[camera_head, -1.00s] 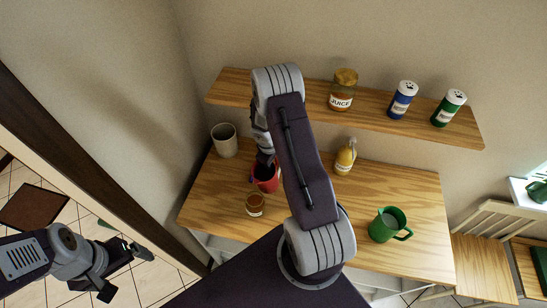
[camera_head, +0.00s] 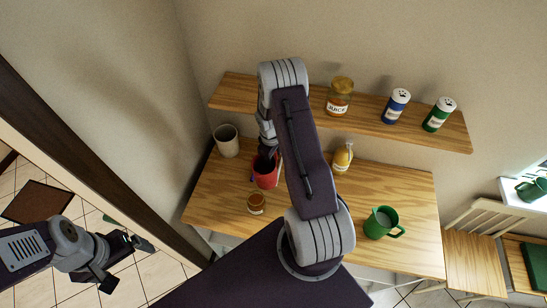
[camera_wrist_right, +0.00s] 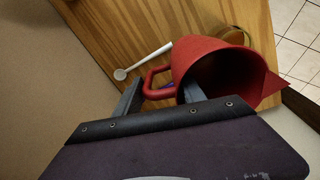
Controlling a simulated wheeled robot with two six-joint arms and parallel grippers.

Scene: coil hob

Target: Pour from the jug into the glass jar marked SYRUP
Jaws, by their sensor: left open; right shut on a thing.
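The red jug (camera_head: 266,174) is above the left part of the wooden table in the head view. In the right wrist view the jug (camera_wrist_right: 212,62) shows its dark open mouth and pointed spout. My right gripper (camera_wrist_right: 158,92) is shut on the jug's handle; its arm hides part of the scene in the head view. A small glass jar (camera_head: 256,204) with amber-brown contents stands on the table just in front of the jug; its label cannot be read. It shows partly behind the jug in the wrist view (camera_wrist_right: 235,35). My left gripper (camera_head: 122,262) is open and empty, off the table at lower left.
A yellow bottle (camera_head: 342,158) and green mug (camera_head: 381,222) stand to the right. The shelf (camera_head: 235,94) holds a JUICE jar (camera_head: 340,97) and two shakers (camera_head: 396,106). A white spoon (camera_wrist_right: 145,60) lies on the table.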

